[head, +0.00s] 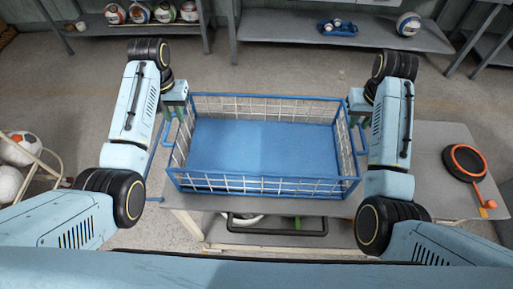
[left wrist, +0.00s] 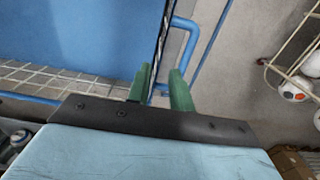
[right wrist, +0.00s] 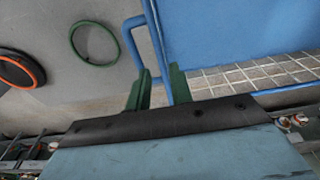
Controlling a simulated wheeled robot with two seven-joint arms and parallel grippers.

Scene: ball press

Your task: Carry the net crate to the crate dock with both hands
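The net crate (head: 265,185), with a blue frame, white net walls and a blue floor, is at the centre of the head view over the grey table. It looks level and empty. My left gripper (head: 178,97) is at its left side; in the left wrist view its green fingers (left wrist: 160,88) stand apart, with the crate's edge and blue handle (left wrist: 187,45) running between them. My right gripper (head: 358,100) is at the right side; its fingers (right wrist: 159,90) also stand apart around the edge and handle (right wrist: 128,40). I cannot identify the crate dock.
A black disc with an orange rim (head: 464,162) lies on the table (head: 430,190) at right. A green ring (right wrist: 95,43) shows in the right wrist view. A ball rack (head: 35,165) stands at left. Shelves with balls (head: 140,12) line the back. Open floor lies behind the crate.

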